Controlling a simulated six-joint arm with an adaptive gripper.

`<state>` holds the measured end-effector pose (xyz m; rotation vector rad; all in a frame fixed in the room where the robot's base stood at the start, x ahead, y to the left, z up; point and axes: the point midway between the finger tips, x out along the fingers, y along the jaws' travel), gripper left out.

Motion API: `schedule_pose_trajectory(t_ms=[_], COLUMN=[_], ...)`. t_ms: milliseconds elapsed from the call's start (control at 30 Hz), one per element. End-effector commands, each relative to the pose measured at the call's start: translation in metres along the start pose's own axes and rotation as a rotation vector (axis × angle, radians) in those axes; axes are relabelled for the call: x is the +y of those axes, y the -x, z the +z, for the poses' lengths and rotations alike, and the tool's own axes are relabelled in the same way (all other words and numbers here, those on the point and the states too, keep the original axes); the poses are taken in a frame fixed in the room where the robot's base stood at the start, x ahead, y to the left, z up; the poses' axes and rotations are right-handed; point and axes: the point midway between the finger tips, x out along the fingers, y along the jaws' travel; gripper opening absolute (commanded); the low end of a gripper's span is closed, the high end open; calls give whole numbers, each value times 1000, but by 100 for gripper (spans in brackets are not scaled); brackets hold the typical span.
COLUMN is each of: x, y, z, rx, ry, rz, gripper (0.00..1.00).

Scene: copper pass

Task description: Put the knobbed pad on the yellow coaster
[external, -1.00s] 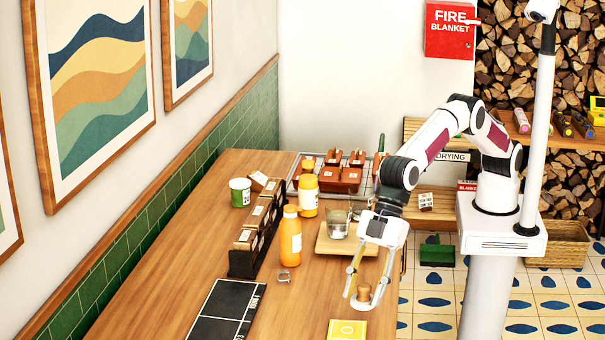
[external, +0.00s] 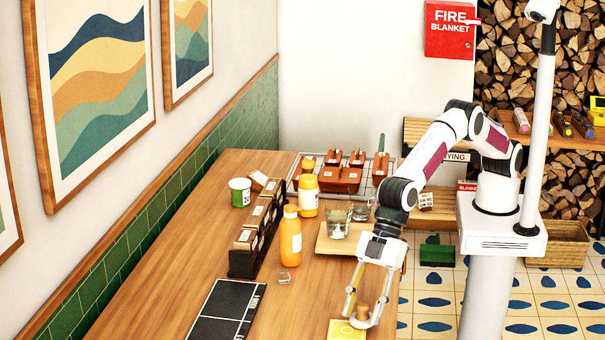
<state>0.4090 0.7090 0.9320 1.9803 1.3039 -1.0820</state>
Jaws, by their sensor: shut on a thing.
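The knobbed pad (external: 361,311) shows as a small brown wooden knob between the fingers of my gripper (external: 358,318). My gripper points down and is shut on it. The yellow coaster (external: 338,331) lies flat near the front right edge of the table, a square with a pale mark. The held pad is over or just above the coaster's upper right part, and the gripper hides part of the coaster. I cannot tell whether the pad touches it.
An orange bottle (external: 290,237), a small clear block (external: 285,277) and a dark compartment rack (external: 248,258) stand to the left. A black panel (external: 222,312) lies at front left. A wooden tray (external: 330,244) with glasses is behind my gripper. Wood between panel and coaster is clear.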

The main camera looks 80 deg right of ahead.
Motion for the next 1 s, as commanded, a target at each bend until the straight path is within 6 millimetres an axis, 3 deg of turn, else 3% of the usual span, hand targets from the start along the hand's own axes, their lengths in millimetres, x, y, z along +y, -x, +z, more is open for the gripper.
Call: schedule_pose_trajectory(t_ms=[467,500,533,1000], x=[0,0,0,0], y=[-3,-3,-3,0], z=[2,1,1,0], rx=[1,1,1,2], ry=[0,0,0,0], rz=[0,0,0,0], gripper=[18,49,55,55])
